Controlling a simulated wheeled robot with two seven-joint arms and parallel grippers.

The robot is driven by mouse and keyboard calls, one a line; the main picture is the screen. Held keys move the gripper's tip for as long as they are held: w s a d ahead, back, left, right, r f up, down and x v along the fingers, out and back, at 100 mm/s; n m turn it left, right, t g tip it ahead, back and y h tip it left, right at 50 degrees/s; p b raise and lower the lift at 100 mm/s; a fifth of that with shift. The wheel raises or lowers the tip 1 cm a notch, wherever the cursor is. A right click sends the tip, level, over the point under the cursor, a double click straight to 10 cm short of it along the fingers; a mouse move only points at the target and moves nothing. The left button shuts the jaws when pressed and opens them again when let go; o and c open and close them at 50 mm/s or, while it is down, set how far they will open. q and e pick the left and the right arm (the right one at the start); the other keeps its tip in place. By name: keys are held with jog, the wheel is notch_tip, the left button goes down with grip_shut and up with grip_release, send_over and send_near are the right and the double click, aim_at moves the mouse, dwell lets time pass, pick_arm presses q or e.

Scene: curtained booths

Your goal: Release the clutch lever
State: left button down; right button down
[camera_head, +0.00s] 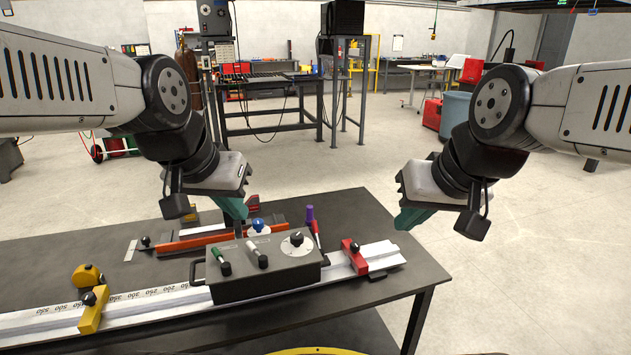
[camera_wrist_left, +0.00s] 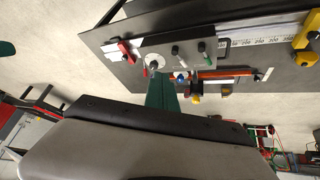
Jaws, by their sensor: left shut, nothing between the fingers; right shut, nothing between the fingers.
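A grey control box (camera_head: 262,276) sits across the white scaled rail on the table. It carries a green-handled lever (camera_head: 222,260), a white-handled lever (camera_head: 256,254) and a round dial with a black knob (camera_head: 297,242). No readable label shows which lever is the clutch. The box also shows in the left wrist view (camera_wrist_left: 190,43). My left gripper (camera_head: 236,210), with teal fingers, is shut and empty, pointing down near the back of the box; its fingers also show in the left wrist view (camera_wrist_left: 163,93). My right gripper (camera_head: 408,218) is shut and empty, off to the box's right.
The rail (camera_head: 150,307) holds a yellow stop (camera_head: 93,312) and a red stop (camera_head: 354,257). A yellow tape measure (camera_head: 87,275) lies at left. The dark table's left part (camera_head: 60,260) is mostly clear.

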pick_arm(q)
jog(key=w+d+f+m+g, duration=0.1)
jog(key=w+d+f+m, duration=0.1)
jog(key=w+m, duration=0.35)
jog(key=w+d+f+m, duration=0.2)
jog(key=w, duration=0.6)
jog(key=m+g+h, duration=0.1)
jog(key=m+h, duration=0.1)
jog(key=m, duration=0.4)
send_near(316, 227)
jog(key=d+f, duration=0.1)
jog(key=s+d+f, duration=0.1)
jog(key=f, duration=0.1)
jog(key=shift+s+d, duration=0.1)
jog(key=shift+d, duration=0.2)
jog(key=shift+w+a+f+y, duration=0.1)
jog(key=shift+w+f+y, duration=0.2)
jog(key=shift+w+f, duration=0.9)
jog(key=shift+w, duration=0.35)
